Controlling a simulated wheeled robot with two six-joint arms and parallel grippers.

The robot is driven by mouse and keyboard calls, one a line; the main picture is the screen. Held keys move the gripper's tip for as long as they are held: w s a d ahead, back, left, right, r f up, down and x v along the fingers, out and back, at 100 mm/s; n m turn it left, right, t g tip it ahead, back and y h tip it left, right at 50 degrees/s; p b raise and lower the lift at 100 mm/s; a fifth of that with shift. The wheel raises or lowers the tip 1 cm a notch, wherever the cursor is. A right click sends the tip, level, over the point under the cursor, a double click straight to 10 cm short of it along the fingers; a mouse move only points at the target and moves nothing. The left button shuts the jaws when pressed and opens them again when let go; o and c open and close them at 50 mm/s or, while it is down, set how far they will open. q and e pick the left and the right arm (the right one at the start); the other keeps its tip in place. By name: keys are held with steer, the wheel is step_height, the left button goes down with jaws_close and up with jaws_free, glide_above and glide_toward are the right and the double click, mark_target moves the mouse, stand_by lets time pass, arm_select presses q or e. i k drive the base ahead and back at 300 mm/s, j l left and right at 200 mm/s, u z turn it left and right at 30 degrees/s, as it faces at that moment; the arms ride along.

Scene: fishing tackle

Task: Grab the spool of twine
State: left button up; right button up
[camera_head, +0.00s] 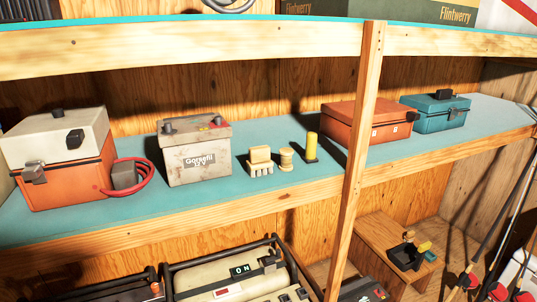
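A small pale spool, which looks like the spool of twine (287,158), stands upright on the teal-topped middle shelf (225,202). It sits near the shelf's front edge, left of the wooden post. A pale brush-like item (260,157) with short prongs stands just left of it. A yellow cylinder on a dark base (312,146) stands just right and slightly behind it. The spool is fully visible and nothing covers it. Neither of my grippers is in view.
A grey battery (194,153) stands left of the small items, and an orange-and-cream box (62,160) with a red cable is farther left. An orange box (340,122) and teal box (436,112) are right. The wooden post (355,170) and upper shelf board (180,48) limit access.

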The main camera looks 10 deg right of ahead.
mark_target(286, 153)
steer(key=l+u, duration=0.5)
steer(key=l, duration=2)
